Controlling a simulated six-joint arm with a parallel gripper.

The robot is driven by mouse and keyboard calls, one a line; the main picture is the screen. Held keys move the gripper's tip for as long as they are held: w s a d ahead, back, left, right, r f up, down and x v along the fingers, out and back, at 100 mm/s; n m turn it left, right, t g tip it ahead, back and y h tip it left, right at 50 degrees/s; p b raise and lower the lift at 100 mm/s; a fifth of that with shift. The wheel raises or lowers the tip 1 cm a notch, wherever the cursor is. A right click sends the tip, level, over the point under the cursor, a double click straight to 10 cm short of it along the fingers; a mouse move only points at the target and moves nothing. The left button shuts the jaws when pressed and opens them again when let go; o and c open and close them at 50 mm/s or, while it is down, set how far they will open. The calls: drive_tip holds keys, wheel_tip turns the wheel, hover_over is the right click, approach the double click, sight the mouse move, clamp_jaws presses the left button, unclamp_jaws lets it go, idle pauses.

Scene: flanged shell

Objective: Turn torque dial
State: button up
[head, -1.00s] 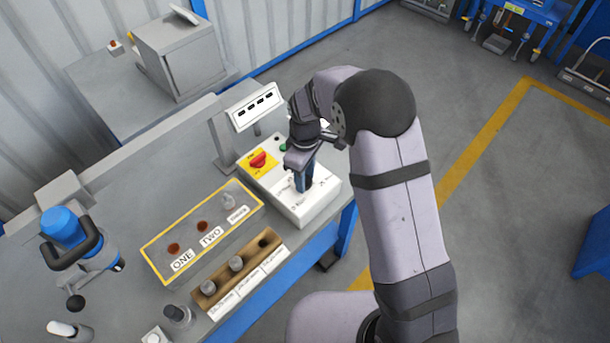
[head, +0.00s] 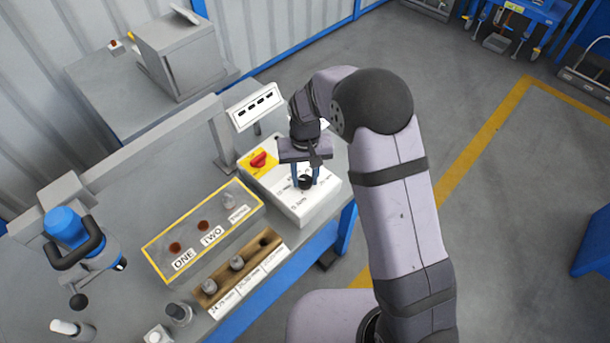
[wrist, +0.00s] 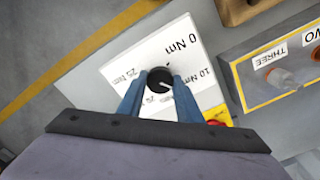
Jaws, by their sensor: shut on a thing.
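The torque dial is a round black knob (wrist: 160,79) with a light pointer line, on a white control box (head: 312,207). The knob also shows in the head view (head: 306,182). In the wrist view, printed torque labels surround it, with "0 Nm" and "10 Nm" readable; the ones nearest my fingers are partly covered or hard to read. My gripper (wrist: 157,92) has two blue fingers, one on each side of the knob, and is shut on it. It also shows from above in the head view (head: 306,179). The pointer slants toward the right finger.
A red switch on a yellow plate (head: 259,160) sits on the same box, close to my gripper. A yellow-edged tray (head: 160,268) and a brown socket holder (head: 222,285) stand to the left. A display on a post (head: 254,106) stands behind.

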sight(305, 179)
drive_tip(key=m, duration=0.7)
drive_tip(key=shift+w, duration=0.1)
idle(0.4)
drive_tip(key=shift+r, duration=0.1)
drive_tip(key=o, duration=1)
drive_tip(key=shift+o, duration=0.2)
drive_tip(key=shift+r+b, duration=0.8)
drive_tip(key=shift+r, duration=2.85)
